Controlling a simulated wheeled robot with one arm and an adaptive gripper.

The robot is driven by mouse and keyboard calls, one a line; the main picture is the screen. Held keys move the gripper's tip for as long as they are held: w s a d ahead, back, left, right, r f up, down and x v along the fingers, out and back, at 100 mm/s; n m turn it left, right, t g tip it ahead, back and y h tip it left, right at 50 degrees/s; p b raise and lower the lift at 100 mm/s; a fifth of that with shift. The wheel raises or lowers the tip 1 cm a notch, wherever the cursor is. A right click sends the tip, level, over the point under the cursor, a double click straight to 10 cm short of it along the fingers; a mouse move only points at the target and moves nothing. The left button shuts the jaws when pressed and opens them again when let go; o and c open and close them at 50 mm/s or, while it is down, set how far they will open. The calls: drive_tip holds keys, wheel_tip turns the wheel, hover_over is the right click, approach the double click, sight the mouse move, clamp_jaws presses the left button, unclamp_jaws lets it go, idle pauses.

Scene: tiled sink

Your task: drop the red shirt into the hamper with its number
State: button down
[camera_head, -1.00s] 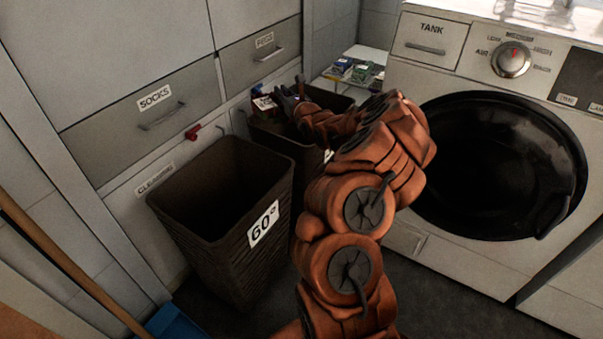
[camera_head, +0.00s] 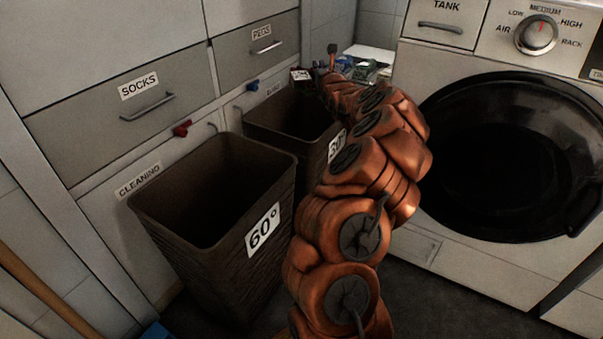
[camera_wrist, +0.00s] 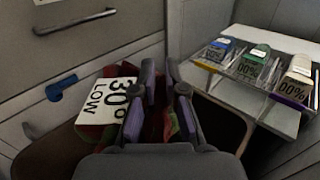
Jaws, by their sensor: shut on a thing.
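My gripper (camera_wrist: 160,78) is shut on the red shirt (camera_wrist: 92,131), which bunches on both sides of the fingers. A white tag on the shirt reads "30° LOW" (camera_wrist: 112,104). In the head view the tag (camera_head: 301,74) shows beside my gripper (camera_head: 328,70), above the far back part of the 30° hamper (camera_head: 268,133). Most of the shirt is hidden there by my arm. The 60° hamper (camera_head: 270,262) stands nearer, open and dark inside. Part of a brown hamper (camera_wrist: 45,158) shows below the shirt in the wrist view.
A washing machine (camera_head: 440,120) stands to the right. A shelf (camera_wrist: 262,110) with several small boxes is right of my gripper in the wrist view.

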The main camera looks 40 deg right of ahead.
drive_tip(key=shift+f+b, duration=0.6)
drive_tip(key=shift+f, duration=1.05)
drive_tip(key=c, duration=1.2)
unclamp_jaws()
drive_tip(key=shift+o, duration=0.2)
drive_tip(key=shift+s+a, duration=0.1)
drive_tip(key=shift+v, duration=2)
drive_tip(key=v, duration=0.7)
drive_tip(key=shift+s+a, duration=0.2)
drive_tip(key=shift+s, duration=0.1)
